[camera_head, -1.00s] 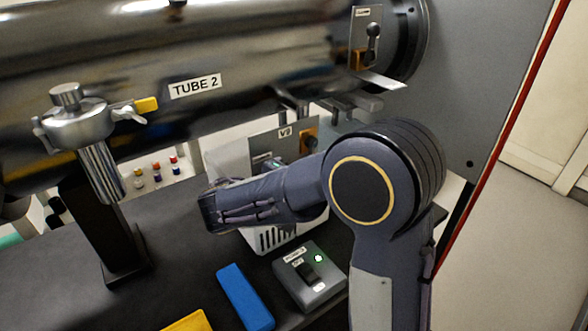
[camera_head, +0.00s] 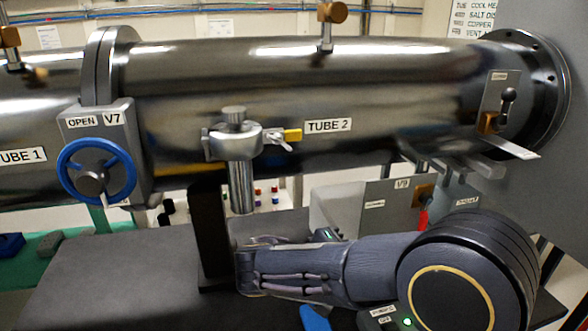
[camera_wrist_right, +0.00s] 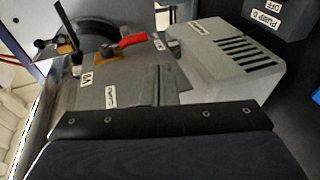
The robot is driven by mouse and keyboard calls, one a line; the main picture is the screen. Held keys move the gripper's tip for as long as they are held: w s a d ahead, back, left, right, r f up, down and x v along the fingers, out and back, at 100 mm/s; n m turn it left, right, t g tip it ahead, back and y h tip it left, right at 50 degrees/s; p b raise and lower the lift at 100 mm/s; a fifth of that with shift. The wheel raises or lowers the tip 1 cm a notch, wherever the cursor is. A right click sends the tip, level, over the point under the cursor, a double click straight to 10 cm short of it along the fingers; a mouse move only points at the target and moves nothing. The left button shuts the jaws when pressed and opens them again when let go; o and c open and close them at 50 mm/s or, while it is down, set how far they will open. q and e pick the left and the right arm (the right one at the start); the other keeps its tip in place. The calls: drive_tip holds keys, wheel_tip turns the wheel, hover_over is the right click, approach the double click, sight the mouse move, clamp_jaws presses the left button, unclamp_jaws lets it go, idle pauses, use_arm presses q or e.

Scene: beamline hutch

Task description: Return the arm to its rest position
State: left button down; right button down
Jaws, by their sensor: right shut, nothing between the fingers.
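My right arm (camera_head: 340,270) comes in at the lower right of the head view, with its big round joint at the right and its forearm reaching left, low over the dark bench. Its gripper fingers cannot be made out in the head view. In the wrist view the right gripper (camera_wrist_right: 158,85) shows as narrow grey fingers, closed together and empty, beyond a dark bar with screws. They are in front of the V9 panel (camera_wrist_right: 95,85) and beside a light slotted box (camera_wrist_right: 225,60). My left gripper is in neither view.
The steel tube labelled TUBE 2 (camera_head: 375,95) runs above the forearm. A clamp valve (camera_head: 235,140) and its dark post (camera_head: 210,235) stand by the forearm's left end. A red handle (camera_wrist_right: 133,40) sticks out near the fingers. The bench (camera_head: 110,275) is bare at left.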

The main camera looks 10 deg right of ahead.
drive_tip(key=s+d+f+g+y+p, duration=0.35)
drive_tip(key=s+d+y, duration=0.45)
drive_tip(key=s, duration=0.3)
drive_tip(key=s+a+r+m+t+y+p, duration=0.3)
drive_tip(key=s+a+m+t+y, duration=0.1)
drive_tip(key=s+a+y, duration=0.3)
drive_tip(key=s+t+y, duration=0.1)
drive_tip(key=s+y, duration=0.1)
drive_tip(key=y, duration=0.1)
drive_tip(key=shift+s+a+p, duration=0.35)
